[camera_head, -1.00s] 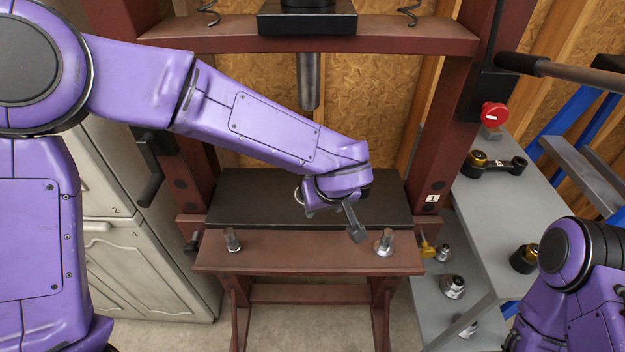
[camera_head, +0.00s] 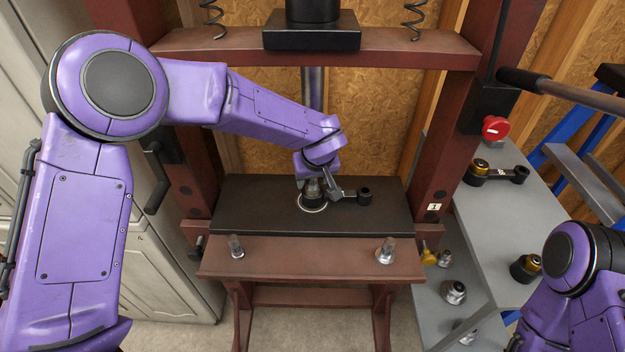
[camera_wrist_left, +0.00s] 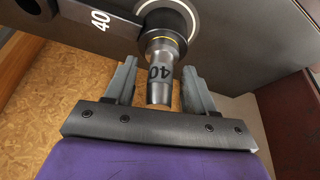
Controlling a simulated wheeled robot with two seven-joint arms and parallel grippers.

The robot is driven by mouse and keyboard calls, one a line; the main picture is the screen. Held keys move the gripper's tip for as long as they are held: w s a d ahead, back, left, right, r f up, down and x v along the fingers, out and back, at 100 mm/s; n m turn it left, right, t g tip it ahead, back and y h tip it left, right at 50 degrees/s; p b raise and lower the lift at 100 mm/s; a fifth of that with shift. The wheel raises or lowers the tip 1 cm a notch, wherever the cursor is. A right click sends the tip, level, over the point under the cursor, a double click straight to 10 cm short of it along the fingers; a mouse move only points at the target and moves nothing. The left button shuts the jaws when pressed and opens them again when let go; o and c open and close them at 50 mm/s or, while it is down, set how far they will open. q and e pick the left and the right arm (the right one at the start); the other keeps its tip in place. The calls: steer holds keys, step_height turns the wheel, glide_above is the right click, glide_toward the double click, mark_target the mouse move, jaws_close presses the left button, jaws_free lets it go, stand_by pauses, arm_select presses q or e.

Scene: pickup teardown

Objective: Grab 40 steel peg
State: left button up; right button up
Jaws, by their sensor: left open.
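The steel peg (camera_wrist_left: 160,72) marked 40 stands between my left gripper's (camera_wrist_left: 159,82) two fingers in the left wrist view. The fingers are open, one on each side, with a visible gap to the peg. Its far end meets the round eye of a dark link (camera_wrist_left: 95,18), also marked 40. In the head view the peg (camera_head: 312,187) is partly hidden by my left gripper (camera_head: 322,190). The link (camera_head: 346,197) lies on the black press bed, its small end to the right. My right gripper is not in view.
The black press bed (camera_head: 250,207) sits between red-brown posts, with a ram (camera_head: 313,88) above. Two metal pegs (camera_head: 236,246) (camera_head: 385,250) stand on the front beam. A grey shelf (camera_head: 490,225) at right holds another link and several round parts. A red button (camera_head: 495,128) is on the right post.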

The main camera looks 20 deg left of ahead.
arm_select(q)
steer(key=c, duration=1)
jaws_close()
steer(key=shift+r, duration=0.15)
